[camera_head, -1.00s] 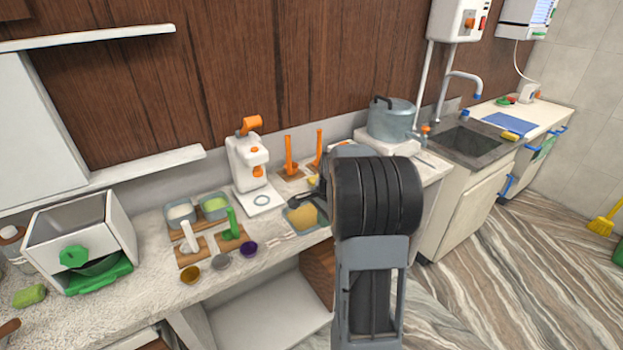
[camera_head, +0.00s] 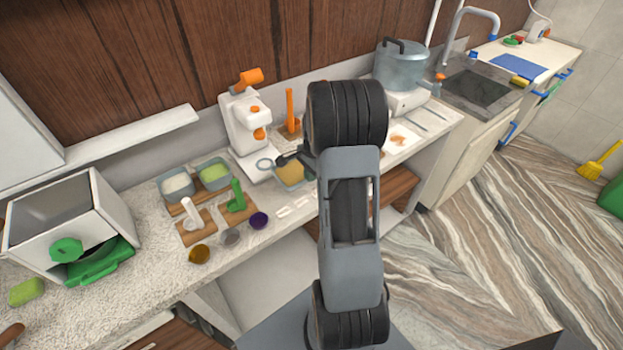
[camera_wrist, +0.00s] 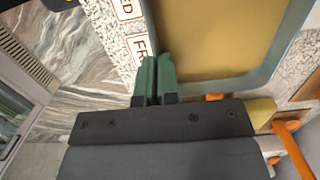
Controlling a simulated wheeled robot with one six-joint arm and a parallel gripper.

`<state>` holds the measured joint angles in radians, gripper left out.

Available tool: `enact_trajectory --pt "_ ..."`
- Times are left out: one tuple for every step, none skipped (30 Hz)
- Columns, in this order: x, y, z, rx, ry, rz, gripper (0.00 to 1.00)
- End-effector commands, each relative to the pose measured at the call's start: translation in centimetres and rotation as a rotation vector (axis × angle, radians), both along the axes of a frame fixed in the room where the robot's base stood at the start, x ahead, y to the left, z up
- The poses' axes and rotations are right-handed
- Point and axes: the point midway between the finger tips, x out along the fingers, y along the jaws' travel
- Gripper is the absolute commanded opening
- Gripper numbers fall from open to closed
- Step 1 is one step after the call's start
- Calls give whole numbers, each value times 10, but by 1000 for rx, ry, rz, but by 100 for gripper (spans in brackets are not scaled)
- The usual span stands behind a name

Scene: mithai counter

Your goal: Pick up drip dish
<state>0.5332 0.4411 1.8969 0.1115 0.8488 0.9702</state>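No item is clearly marked as the drip dish. Small round dishes stand along the counter's front edge in the head view: an amber one (camera_head: 200,254), a grey one (camera_head: 229,238) and a purple one (camera_head: 259,220). A round ring (camera_head: 265,163) lies on the base of the white press. I cannot tell which, if any, is the drip dish. My gripper's green fingers (camera_wrist: 157,75) are together with nothing visible between them, beside a blue-grey tray with a yellow filling (camera_wrist: 205,35). My arm hides part of the counter.
The white press with orange parts (camera_head: 243,122) stands behind the tray. Two tubs, white-filled (camera_head: 176,184) and green-filled (camera_head: 213,172), stand left of it. A box with green parts (camera_head: 70,225) is at far left. A steel pot (camera_head: 401,65) and sink (camera_head: 475,87) are right.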

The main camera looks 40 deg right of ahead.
Motion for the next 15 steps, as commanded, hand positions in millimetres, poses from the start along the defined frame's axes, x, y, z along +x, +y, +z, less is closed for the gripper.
enact_trajectory --pt "-1 1 -6 2 3 0 0" --pt "-1 1 -10 2 4 0 0" --pt "-1 1 -15 2 4 0 0" --pt "-1 1 -19 2 4 1 0" --pt "-1 1 -23 2 4 1 0" --pt "0 1 -27 1 3 1 0" --pt "0 1 -29 1 3 1 0" --pt "0 1 -31 1 2 1 0" --pt "0 1 -33 0 1 1 0" --pt "0 0 -34 0 1 1 0" --pt "0 0 -35 0 0 1 0" --pt "0 0 -35 -1 0 1 0" --pt "0 0 -35 -1 0 1 0" --pt "0 0 -35 -1 0 1 0" --pt "0 0 -35 -1 0 1 0"
